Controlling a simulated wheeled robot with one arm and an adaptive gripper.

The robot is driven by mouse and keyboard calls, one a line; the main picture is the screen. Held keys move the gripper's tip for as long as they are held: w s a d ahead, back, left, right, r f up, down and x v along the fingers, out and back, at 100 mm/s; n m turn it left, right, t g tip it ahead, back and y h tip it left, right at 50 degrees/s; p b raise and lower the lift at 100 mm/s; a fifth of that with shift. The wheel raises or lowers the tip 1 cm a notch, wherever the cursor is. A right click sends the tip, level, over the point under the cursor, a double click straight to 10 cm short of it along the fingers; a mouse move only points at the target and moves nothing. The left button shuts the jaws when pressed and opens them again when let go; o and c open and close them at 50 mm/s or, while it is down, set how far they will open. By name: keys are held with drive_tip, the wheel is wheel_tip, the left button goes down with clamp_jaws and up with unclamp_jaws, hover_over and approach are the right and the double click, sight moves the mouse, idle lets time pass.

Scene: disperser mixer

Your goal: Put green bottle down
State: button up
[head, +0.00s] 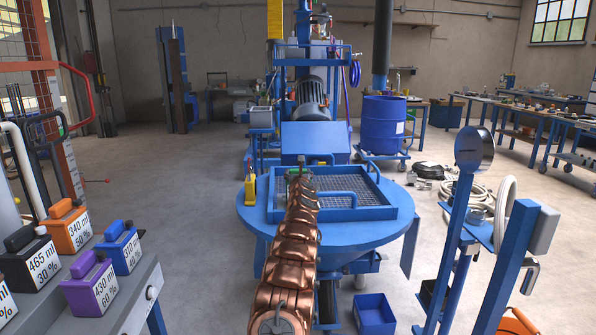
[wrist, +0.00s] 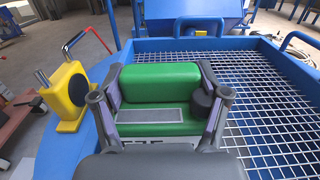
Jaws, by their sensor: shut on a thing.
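The green bottle (wrist: 160,90) is a squat, box-like container with a black cap on its right side and a grey label panel. It is between the two grey fingers of my gripper (wrist: 157,105), which is shut on it. In the head view, a small green part of the bottle (head: 294,171) shows past the end of my copper arm, at the left part of the blue-framed mesh grate (head: 350,199). The grate also shows in the wrist view (wrist: 255,95). I cannot tell whether the bottle touches the grate. Its underside is hidden.
A yellow block-like device (head: 250,186) stands left of the grate on the round blue table (head: 250,222). A blue handle (head: 337,198) rises by the grate. Labelled bottles, including an orange one (head: 68,228), stand on a grey bench at left. The grate's right side is clear.

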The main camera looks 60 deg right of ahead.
drive_tip(key=shift+a+f, duration=0.1)
drive_tip(key=shift+f, duration=0.45)
drive_tip(key=o, duration=1.8)
drive_tip(key=shift+f, duration=0.15)
